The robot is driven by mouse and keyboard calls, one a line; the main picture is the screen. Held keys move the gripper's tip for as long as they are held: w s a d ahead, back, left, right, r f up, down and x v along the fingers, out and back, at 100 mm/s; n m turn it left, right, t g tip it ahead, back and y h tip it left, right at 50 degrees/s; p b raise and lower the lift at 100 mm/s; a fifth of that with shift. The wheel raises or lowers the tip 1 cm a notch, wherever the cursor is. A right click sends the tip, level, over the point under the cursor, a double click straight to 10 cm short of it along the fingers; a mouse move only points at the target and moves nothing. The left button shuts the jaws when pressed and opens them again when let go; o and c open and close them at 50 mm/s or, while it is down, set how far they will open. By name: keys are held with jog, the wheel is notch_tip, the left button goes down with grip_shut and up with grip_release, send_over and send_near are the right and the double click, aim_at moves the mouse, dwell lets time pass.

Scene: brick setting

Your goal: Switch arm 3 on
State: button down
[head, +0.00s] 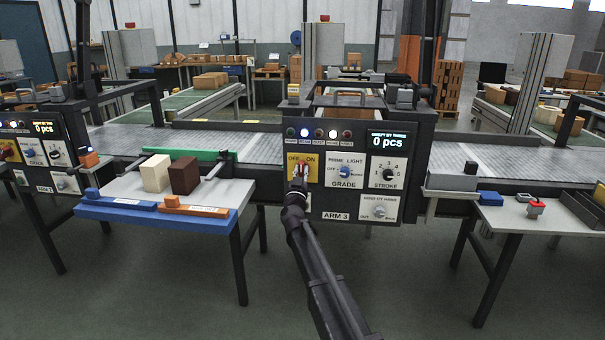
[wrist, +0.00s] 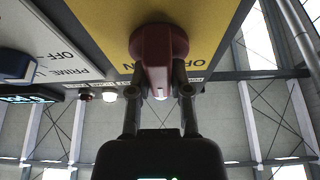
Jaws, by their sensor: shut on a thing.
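The ARM 3 panel (head: 350,215) stands in the middle of the head view. Its yellow plate (head: 313,160) is marked OFF at left and ON at right. A red switch knob (head: 304,171) sits on this plate, partly covered by my gripper (head: 299,181). In the wrist view the red knob (wrist: 158,48) stands out from the yellow plate (wrist: 100,25). My gripper (wrist: 158,88) has a finger on each side of the knob and is shut on it. The knob's pointer direction cannot be told clearly.
On the same panel are a PRIME/LIGHT grade knob (head: 345,172), a STROKE dial (head: 388,174) and a lower knob (head: 380,211). A display (head: 390,141) reads 0 pcs. A left table (head: 225,193) holds a cream block (head: 155,173) and a brown block (head: 184,176).

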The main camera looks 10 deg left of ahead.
jog(key=m+h, duration=0.2)
jog(key=m, duration=0.2)
jog(key=m+g+h+p, duration=0.1)
jog(key=m, duration=0.3)
jog(key=shift+w+r+h, duration=0.1)
jog(key=shift+h, duration=0.3)
jog(key=shift+d+m+g+h+p, duration=0.1)
jog(key=shift+m+g+h+p, duration=0.45)
jog(key=shift+m, duration=1.55)
jog(key=c, duration=0.6)
grip_release()
jog(key=shift+o, duration=0.2)
jog(key=shift+s+d+f+g+h, duration=0.1)
jog(key=shift+s+f+g+h, duration=0.15)
jog(key=shift+h, duration=0.1)
